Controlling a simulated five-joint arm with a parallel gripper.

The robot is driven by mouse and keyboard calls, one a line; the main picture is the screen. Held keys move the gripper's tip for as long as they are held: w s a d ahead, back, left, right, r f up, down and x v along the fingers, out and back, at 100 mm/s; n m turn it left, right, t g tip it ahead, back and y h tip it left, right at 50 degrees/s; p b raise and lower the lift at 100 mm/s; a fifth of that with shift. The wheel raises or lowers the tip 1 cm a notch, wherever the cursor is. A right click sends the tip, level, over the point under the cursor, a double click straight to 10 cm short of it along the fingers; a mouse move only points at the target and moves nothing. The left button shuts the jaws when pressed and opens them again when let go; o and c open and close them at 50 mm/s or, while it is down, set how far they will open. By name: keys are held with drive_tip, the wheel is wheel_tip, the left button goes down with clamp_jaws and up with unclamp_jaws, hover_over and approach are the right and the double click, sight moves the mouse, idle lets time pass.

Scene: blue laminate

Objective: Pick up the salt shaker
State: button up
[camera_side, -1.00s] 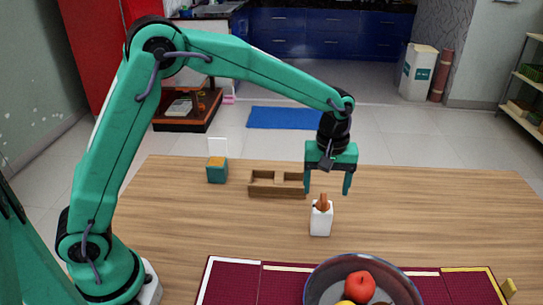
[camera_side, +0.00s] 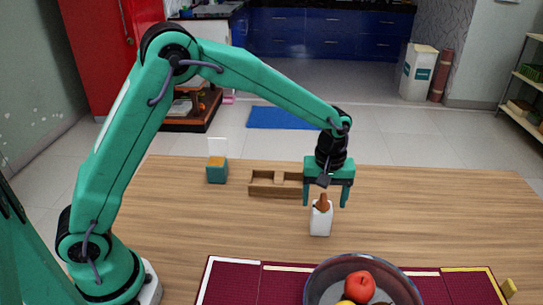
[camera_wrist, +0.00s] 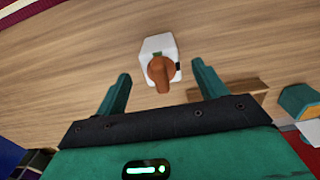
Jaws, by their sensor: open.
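The salt shaker (camera_side: 320,224) appears to be the white, box-shaped item with a brown top, upright on the wooden table. In the wrist view the shaker (camera_wrist: 150,45) shows from above, its brown top toward me, beyond the line of my fingertips and roughly centred between them. My gripper (camera_side: 325,203) is open, pointing down, with its fingertips around the height of the brown top. It also shows in the wrist view (camera_wrist: 160,68), with a finger on each side and nothing held. I cannot tell whether the fingers are level with the shaker in depth.
A bowl (camera_side: 318,282) with fruit stands on a dark red mat (camera_side: 232,285) at the front. A wooden tray (camera_side: 262,190) and a teal box with a yellow top (camera_side: 217,174) stand behind, to the left. The table right of the shaker is clear.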

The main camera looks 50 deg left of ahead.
sight(321, 219)
drive_tip(key=shift+a+f, duration=0.1)
drive_tip(key=shift+f, duration=1.85)
drive_tip(key=shift+c, duration=0.4)
drive_tip(key=c, duration=1.1)
